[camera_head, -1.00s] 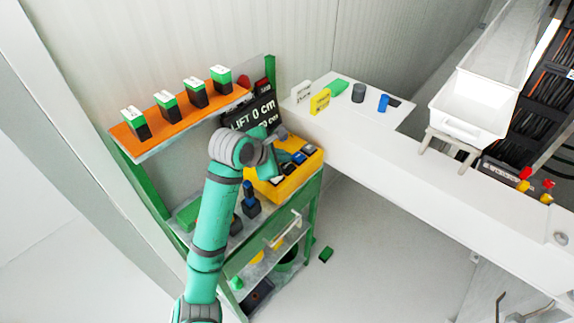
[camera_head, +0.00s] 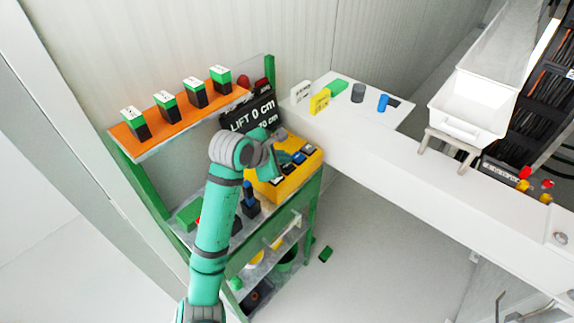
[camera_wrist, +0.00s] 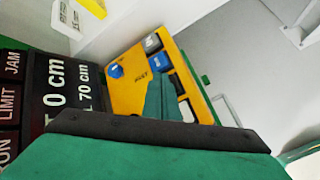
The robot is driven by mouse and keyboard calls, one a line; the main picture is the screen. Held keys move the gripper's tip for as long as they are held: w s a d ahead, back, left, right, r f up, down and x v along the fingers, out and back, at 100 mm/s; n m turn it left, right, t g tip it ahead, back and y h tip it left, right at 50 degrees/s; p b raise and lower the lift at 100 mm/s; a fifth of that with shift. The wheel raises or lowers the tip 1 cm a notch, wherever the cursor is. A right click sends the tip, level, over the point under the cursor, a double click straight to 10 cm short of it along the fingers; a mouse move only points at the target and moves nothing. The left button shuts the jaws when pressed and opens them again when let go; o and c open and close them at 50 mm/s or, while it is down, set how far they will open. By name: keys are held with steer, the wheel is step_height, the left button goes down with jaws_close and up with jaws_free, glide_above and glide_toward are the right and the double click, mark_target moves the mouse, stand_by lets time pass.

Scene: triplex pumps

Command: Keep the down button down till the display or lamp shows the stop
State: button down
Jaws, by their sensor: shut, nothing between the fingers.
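The yellow control box (camera_head: 314,163) stands on the green shelf unit, with several buttons on top.
An orange shelf (camera_head: 178,121) with several green-and-black blocks is above at the left. A white counter (camera_head: 400,165) runs to the right, with yellow (camera_head: 320,101) and white tags and a blue cylinder (camera_head: 383,102). A white bin (camera_head: 468,110) stands farther right.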

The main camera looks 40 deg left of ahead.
steer(key=shift+d+f, duration=0.1)
steer(key=shift+f, duration=0.1)
stand_by(0.3)
steer(key=shift+s+f, duration=0.1)
steer(key=shift+f, duration=0.05)
steer(key=shift+f, duration=0.35)
stand_by(2.2)
steer(key=shift+r, duration=0.2)
stand_by(1.0)
steer(key=shift+r, duration=0.75)
